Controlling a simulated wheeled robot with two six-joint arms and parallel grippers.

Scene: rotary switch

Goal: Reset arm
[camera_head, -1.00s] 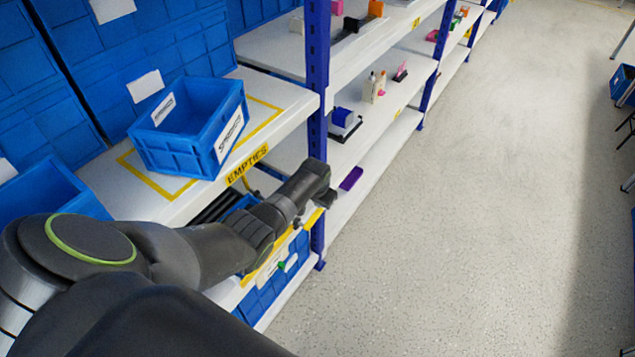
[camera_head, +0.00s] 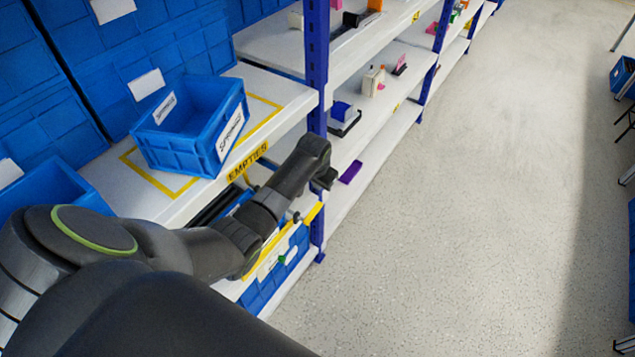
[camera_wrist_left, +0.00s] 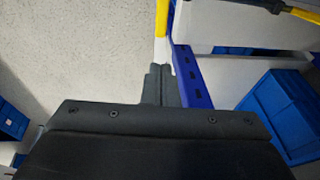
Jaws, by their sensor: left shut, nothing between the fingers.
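My left arm reaches in from the lower left in the head view. Its gripper (camera_head: 327,179) is in front of the blue rack post (camera_head: 317,70), just beyond the shelf edge. In the left wrist view my left gripper (camera_wrist_left: 160,70) points away with its fingers together and nothing between them. The rack post (camera_wrist_left: 190,75) shows just right of the fingers there; I cannot tell the exact gap. My right gripper is not in view.
A blue crate (camera_head: 190,125) stands on the shelf marked EMPTIES, inside a yellow outline. Shelves with small items, such as a purple piece (camera_head: 351,172), run back beyond the post. The pale floor (camera_head: 470,200) to the right is open.

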